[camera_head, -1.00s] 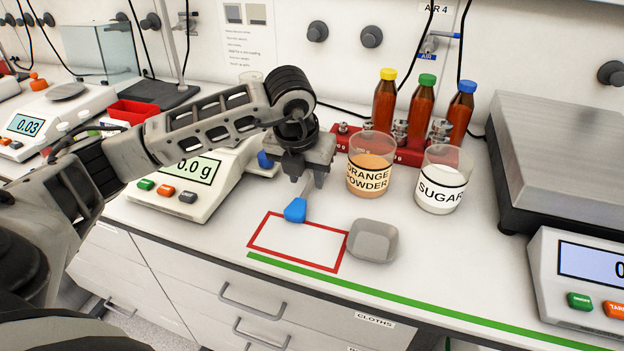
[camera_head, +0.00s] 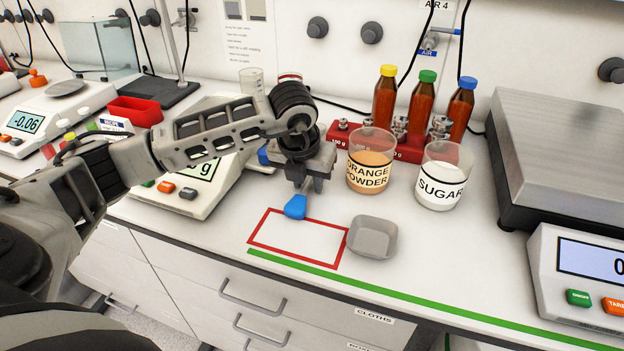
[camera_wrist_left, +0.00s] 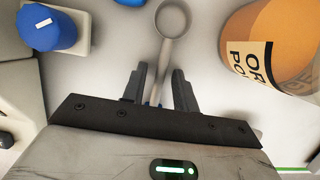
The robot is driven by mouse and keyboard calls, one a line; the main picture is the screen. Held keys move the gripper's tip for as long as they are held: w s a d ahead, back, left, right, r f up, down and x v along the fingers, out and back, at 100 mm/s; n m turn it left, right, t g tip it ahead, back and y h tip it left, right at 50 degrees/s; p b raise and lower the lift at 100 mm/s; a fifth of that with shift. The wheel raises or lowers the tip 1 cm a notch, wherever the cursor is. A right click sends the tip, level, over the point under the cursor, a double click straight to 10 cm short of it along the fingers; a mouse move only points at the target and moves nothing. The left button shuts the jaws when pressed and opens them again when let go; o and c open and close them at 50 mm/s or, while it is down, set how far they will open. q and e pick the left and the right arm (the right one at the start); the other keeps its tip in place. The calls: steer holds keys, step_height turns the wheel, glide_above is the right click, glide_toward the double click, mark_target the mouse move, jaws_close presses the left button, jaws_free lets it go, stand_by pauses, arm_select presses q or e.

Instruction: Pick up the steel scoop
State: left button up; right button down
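The steel scoop lies on the white bench, its blue grip end (camera_head: 295,206) showing in front of my left gripper (camera_head: 307,187) at the red outline's far edge. In the left wrist view, the scoop's round steel bowl (camera_wrist_left: 172,18) is at the top, and its thin handle runs down between the fingers of my left gripper (camera_wrist_left: 158,78). The fingers are apart, with a gap on each side of the handle. The bowl is hidden behind the gripper in the head view. My right gripper is out of view.
A beaker of orange powder (camera_head: 369,171) stands close right of the gripper, with a sugar beaker (camera_head: 440,189) beyond. A grey weighing dish (camera_head: 372,238) sits at the red outline's right edge. A balance (camera_head: 190,200) stands to the left.

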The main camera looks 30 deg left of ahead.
arm_select(q)
jaws_close()
